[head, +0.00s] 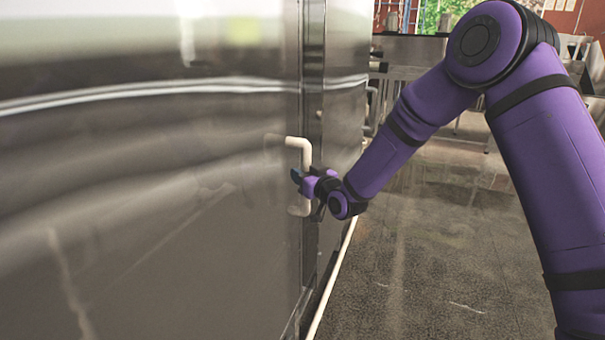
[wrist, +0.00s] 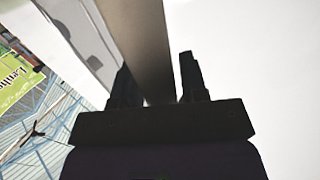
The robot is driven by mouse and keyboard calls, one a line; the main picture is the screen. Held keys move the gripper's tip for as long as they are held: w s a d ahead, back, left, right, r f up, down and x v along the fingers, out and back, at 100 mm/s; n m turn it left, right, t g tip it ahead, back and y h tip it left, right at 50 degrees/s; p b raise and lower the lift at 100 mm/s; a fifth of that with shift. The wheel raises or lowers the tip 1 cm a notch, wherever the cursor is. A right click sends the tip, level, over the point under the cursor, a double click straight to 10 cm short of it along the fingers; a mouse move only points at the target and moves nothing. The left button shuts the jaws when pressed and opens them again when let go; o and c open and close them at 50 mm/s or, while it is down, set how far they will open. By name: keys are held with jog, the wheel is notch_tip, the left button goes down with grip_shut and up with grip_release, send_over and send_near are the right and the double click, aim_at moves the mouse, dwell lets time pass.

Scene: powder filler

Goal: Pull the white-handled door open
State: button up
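The door (head: 150,200) is a large shiny steel panel at the left of the head view. Its white handle (head: 306,152) is a vertical U-shaped bar near the door's right edge, and the door looks closed. My gripper (head: 302,178) is at the handle's mid-height, and its body hides part of the bar. In the wrist view, the handle bar (wrist: 140,40) runs between the two fingers of my gripper (wrist: 160,85). The bar lies close to the left finger. A narrow gap shows between the bar and the right finger, so the fingers look open around it.
A pale pipe or strip (head: 335,275) runs along the floor beside the steel front. The tiled floor (head: 430,250) to the right is clear. A steel table (head: 410,50) stands at the back. A green sign (wrist: 18,80) shows at the left of the wrist view.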

jog(key=shift+w+a, duration=0.2)
jog(key=shift+w, duration=0.05)
grip_shut()
jog(key=shift+d, duration=0.15)
